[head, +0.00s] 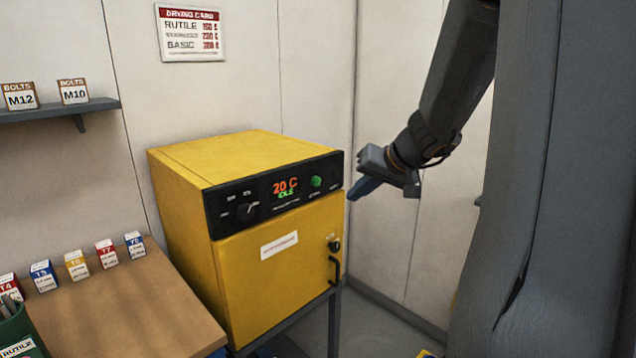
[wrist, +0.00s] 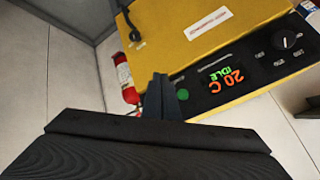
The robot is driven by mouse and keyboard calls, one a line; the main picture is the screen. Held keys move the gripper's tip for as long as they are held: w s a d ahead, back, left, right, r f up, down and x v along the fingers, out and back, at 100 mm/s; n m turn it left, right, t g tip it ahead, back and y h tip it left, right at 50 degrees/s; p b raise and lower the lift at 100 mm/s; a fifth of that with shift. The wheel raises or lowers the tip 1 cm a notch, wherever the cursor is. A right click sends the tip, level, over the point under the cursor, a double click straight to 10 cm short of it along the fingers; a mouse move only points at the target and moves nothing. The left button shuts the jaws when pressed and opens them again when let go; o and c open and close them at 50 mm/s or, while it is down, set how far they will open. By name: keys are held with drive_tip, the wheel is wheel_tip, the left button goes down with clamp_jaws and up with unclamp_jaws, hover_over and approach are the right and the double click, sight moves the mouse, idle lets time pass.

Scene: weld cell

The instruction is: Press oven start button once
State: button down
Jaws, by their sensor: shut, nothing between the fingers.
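The yellow oven (head: 275,265) stands on a frame, with a black control panel (head: 262,205) along its top front. The display (head: 286,187) reads 20 C and IDLE. The green start button (head: 316,181) is to the right of the display and looks unobstructed in the head view. My gripper (head: 353,196) is shut and empty, just right of the panel's right end. In the wrist view, my gripper's fingers (wrist: 160,88) appear beside the panel's button end, and a bit of green (wrist: 182,95) shows at their edge. I cannot tell whether they touch the panel.
A dial (head: 247,210) sits at the panel's left, and a door handle (head: 335,270) on the oven front. A wooden bench (head: 130,310) with several small labelled boxes is at left. A red extinguisher-like object (wrist: 124,75) shows in the wrist view. The wall is behind my arm.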

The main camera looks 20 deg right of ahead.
sight(316, 181)
drive_tip(key=w+a+p, duration=0.1)
drive_tip(key=w+a, duration=0.2)
drive_tip(key=w, duration=0.5)
drive_tip(key=shift+w+p, duration=0.15)
drive_tip(key=shift+p, duration=0.2)
drive_tip(key=shift+w+a, duration=0.1)
idle(2.0)
drive_tip(key=shift+w+a+b, duration=0.1)
drive_tip(key=shift+w+b, duration=0.2)
drive_tip(key=shift+b, duration=0.05)
drive_tip(key=shift+w+a, duration=0.2)
drive_tip(key=shift+w, duration=0.3)
idle(0.8)
drive_tip(key=shift+s+d+b, duration=0.1)
drive_tip(key=shift+s+b, duration=0.05)
drive_tip(key=shift+b, duration=0.15)
drive_tip(key=shift+s+d+b, duration=0.25)
drive_tip(key=shift+s+b, duration=0.2)
drive_tip(key=shift+s, duration=0.3)
